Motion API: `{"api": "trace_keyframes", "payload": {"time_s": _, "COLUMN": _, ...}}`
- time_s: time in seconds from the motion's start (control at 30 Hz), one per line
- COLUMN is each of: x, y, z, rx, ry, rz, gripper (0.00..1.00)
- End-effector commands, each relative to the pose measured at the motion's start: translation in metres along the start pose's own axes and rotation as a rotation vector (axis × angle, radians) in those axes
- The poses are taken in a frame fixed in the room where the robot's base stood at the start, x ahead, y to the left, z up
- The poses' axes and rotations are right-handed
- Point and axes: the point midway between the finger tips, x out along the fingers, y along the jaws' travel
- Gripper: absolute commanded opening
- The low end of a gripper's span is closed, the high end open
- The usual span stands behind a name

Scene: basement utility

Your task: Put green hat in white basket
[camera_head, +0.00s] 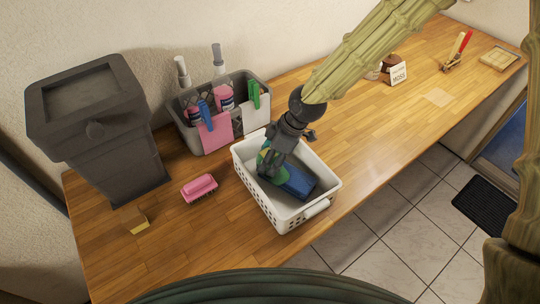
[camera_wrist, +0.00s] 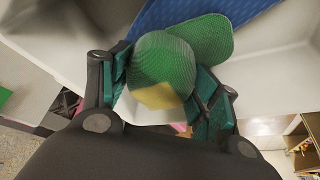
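The green hat (camera_wrist: 163,62) has a rounded crown, a flat brim and a yellowish patch. In the wrist view it sits between the two fingers of my gripper (camera_wrist: 163,88), which press against both sides of the crown. In the head view the hat (camera_head: 264,160) shows partly behind my gripper (camera_head: 270,168), down inside the white basket (camera_head: 250,186). The gripper hides much of it there. A blue item (camera_head: 298,184) lies in the basket beside the hat; it also shows behind the brim in the wrist view (camera_wrist: 200,12). I cannot tell whether the hat touches the basket floor.
A grey caddy (camera_head: 190,137) with bottles and cloths stands behind the basket. A pink brush (camera_head: 199,187), a yellow-and-dark block (camera_head: 138,222) and a dark bin (camera_head: 100,130) are to the left. A small sign (camera_head: 398,75) stands farther right.

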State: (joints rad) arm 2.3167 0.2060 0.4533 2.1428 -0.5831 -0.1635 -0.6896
Motion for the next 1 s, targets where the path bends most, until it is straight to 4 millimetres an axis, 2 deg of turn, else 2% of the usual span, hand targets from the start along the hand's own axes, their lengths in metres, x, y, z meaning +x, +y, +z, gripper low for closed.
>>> {"api": "trace_keyframes", "payload": {"time_s": 0.03, "x": -0.001, "y": 0.000, "z": 0.000, "rx": 0.000, "ry": 0.000, "rz": 0.000, "gripper": 0.75}}
{"api": "trace_keyframes", "payload": {"time_s": 0.07, "x": -0.001, "y": 0.000, "z": 0.000, "rx": 0.000, "ry": 0.000, "rz": 0.000, "gripper": 0.80}}
{"api": "trace_keyframes", "payload": {"time_s": 0.4, "x": -0.002, "y": 0.000, "z": -0.001, "rx": 0.000, "ry": 0.001, "rz": 0.001, "gripper": 0.80}}
{"api": "trace_keyframes", "payload": {"time_s": 0.6, "x": -0.013, "y": 0.001, "z": -0.003, "rx": 0.001, "ry": 0.003, "rz": 0.003, "gripper": 0.80}}
{"api": "trace_keyframes", "payload": {"time_s": 1.0, "x": -0.068, "y": 0.001, "z": -0.003, "rx": 0.000, "ry": 0.004, "rz": 0.004, "gripper": 0.80}}
